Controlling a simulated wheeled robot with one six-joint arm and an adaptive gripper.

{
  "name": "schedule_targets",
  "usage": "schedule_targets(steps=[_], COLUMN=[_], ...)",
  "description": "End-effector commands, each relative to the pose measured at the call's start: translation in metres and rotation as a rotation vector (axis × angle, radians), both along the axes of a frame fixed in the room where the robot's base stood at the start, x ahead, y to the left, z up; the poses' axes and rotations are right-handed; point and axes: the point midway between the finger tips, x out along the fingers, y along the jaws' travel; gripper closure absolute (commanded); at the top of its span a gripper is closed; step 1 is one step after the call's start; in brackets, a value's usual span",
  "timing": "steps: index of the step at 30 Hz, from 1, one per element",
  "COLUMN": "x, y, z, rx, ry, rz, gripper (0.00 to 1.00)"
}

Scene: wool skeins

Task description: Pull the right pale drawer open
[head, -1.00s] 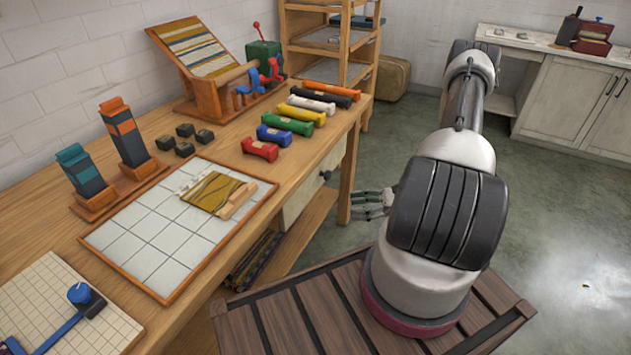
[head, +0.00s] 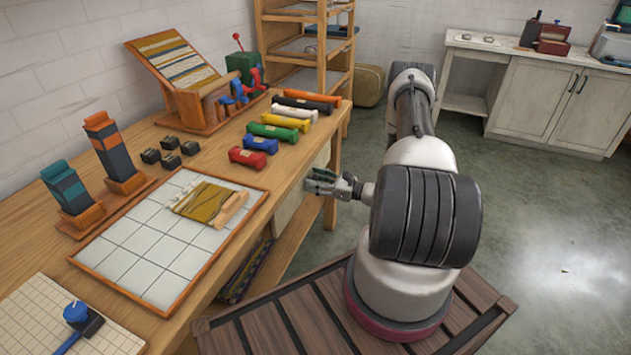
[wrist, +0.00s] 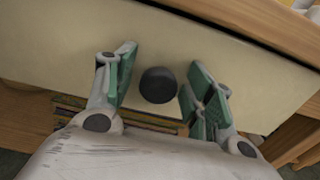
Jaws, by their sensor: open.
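The pale drawer (wrist: 60,45) sits under the table top, and its cream front fills much of the wrist view. In the head view a strip of its front (head: 290,208) shows below the table edge. Its round dark knob (wrist: 158,85) lies between the two green-padded fingers of my gripper (wrist: 160,88). The fingers are open, with a gap on each side of the knob. In the head view my gripper (head: 318,184) is beside the drawer front, where the knob is hidden. I cannot tell whether the drawer is fully shut.
The wooden table (head: 215,150) holds several coloured skeins (head: 262,144) near its right edge and a gridded board (head: 130,250). A patterned bundle (head: 245,270) lies below. A table leg (head: 331,180) stands behind my gripper. Floor at the right is clear.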

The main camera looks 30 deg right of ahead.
Motion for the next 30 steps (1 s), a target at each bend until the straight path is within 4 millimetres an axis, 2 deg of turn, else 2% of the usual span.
schedule_targets(steps=[7, 15, 16, 23, 30], x=[0.001, 0.000, 0.000, -0.002, -0.025], y=[0.001, 0.001, 0.001, -0.002, -0.020], z=[0.000, 0.000, 0.000, 0.000, 0.000], rx=[-0.001, -0.001, -0.001, -0.001, -0.001], ry=[0.001, 0.001, 0.001, 0.001, 0.002], rz=[0.000, 0.000, 0.000, -0.001, -0.003], gripper=[0.48, 0.98, 1.00, 1.00, 1.00])
